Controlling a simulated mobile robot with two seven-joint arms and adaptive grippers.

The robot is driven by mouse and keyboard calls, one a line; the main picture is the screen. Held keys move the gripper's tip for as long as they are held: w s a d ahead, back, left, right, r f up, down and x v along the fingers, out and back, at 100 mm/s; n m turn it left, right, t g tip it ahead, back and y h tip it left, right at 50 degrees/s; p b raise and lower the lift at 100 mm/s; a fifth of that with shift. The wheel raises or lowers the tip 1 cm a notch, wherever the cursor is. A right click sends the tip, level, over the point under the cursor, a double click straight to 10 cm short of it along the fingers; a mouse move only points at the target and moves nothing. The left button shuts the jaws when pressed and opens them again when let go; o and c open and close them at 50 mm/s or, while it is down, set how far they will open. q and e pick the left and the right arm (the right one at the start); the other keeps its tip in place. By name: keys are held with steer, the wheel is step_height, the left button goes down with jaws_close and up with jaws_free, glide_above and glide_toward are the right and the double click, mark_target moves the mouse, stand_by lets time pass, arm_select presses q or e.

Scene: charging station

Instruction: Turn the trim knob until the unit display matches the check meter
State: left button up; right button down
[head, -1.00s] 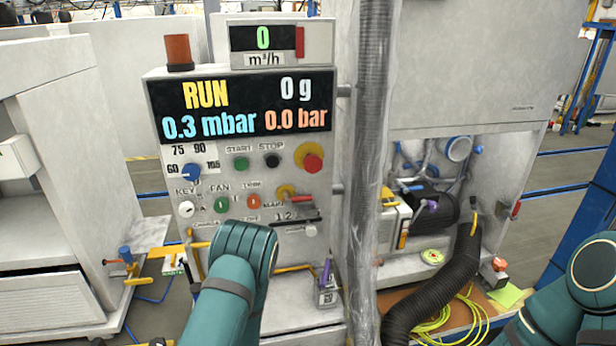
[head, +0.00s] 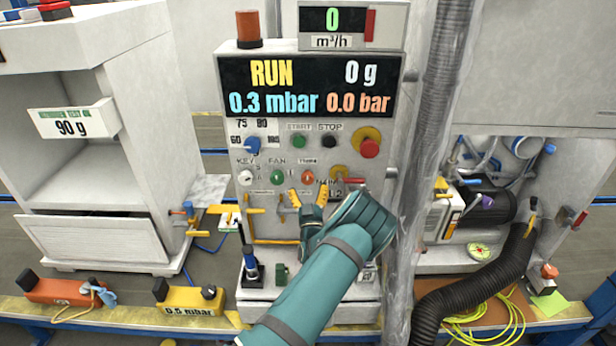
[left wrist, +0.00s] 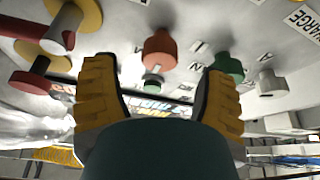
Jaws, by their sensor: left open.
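The unit display (head: 308,88) on the panel reads RUN, 0 g, 0.3 mbar and 0.0 bar. A yellow box meter (head: 190,298) at the lower left reads 0.5 mbar. My left gripper (head: 311,198) is open and empty in front of the lower panel, its yellow fingers pointing up, just below an orange-red knob (head: 307,177). The label above this knob is too blurred to read surely, so I cannot tell if it is the trim knob. In the left wrist view the open fingers (left wrist: 157,70) straddle the red knob (left wrist: 160,48), apart from it. My right gripper is not in view.
A green knob (head: 277,177) sits left of the orange-red one. A red stop button (head: 369,148) and a red-handled valve (head: 350,181) are to the right. A clear-wrapped vertical duct (head: 433,110) stands right of the panel. An orange box (head: 62,292) lies at the lower left.

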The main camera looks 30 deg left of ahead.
mark_target(308, 182)
arm_select(q)
steer(key=shift+x, duration=2.35)
steer(key=shift+f, duration=0.1)
steer(key=c, duration=1.2)
